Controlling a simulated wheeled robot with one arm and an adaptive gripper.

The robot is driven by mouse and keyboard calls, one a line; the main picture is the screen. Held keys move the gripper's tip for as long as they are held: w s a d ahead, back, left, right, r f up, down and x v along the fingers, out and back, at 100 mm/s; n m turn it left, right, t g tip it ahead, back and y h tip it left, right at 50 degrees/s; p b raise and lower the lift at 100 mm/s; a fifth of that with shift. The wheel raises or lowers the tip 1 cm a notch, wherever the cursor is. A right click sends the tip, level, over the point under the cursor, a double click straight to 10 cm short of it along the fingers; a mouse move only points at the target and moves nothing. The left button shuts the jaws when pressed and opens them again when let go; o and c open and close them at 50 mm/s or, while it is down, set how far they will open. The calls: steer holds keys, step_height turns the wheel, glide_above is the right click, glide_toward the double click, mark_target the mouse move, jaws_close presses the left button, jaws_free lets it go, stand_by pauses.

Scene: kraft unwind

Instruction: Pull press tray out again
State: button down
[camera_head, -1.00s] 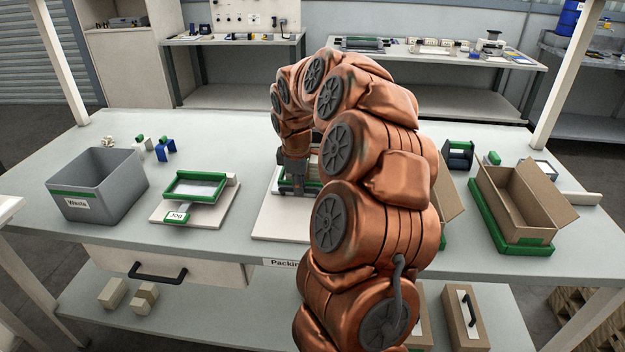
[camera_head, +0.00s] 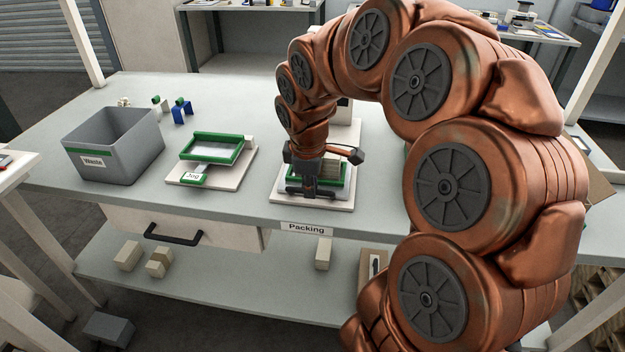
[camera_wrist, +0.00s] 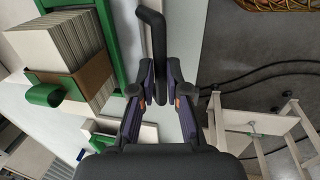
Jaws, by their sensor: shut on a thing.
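The press tray has a green rim (camera_head: 348,180) and sits on a pale base board (camera_head: 340,204) at the front of the bench. My gripper (camera_head: 314,187) is over its front edge, shut on the tray's black handle. In the wrist view, my fingertips (camera_wrist: 161,92) close around the black handle (camera_wrist: 153,25). The tray's green edge (camera_wrist: 117,50) runs beside it. The press body (camera_head: 344,112) is behind my gripper, mostly hidden by my arm.
A jig with a green frame (camera_head: 212,137) is left of the tray. A grey waste bin (camera_head: 113,150) stands farther left, with small green and blue parts (camera_head: 181,112) behind it. My arm hides most of the bench's right side. The bench edge is just in front.

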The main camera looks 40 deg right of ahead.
stand_by(0.3)
steer(key=c, duration=1.2)
jaws_free()
steer(key=r, duration=0.4)
steer(key=s+a+r, duration=0.1)
steer(key=r, duration=0.6)
steer(key=shift+s+a+r, duration=0.35)
steer(key=shift+a+r, duration=0.05)
steer(key=shift+a, duration=0.1)
steer(key=s+a+f+m+g+p, duration=0.1)
steer(key=s+a+f+m+p, duration=0.1)
steer(key=s, duration=0.5)
steer(key=s+a+f+m+g+y+p, duration=0.1)
steer(key=s+a+f+m+p, duration=0.1)
steer(key=s+a, duration=0.5)
steer(key=s+a+f+m+g+p, duration=0.1)
steer(key=s+a+f+m+p, duration=0.1)
steer(key=s+a+m+p, duration=0.2)
steer(key=shift+s+a+f+m+y, duration=0.1)
steer(key=shift+s+a+m+y, duration=0.15)
steer(key=shift+s, duration=0.55)
steer(key=shift+s+a+f+m+y, duration=0.15)
steer(key=shift+s+a, duration=0.15)
steer(key=shift+s, duration=0.5)
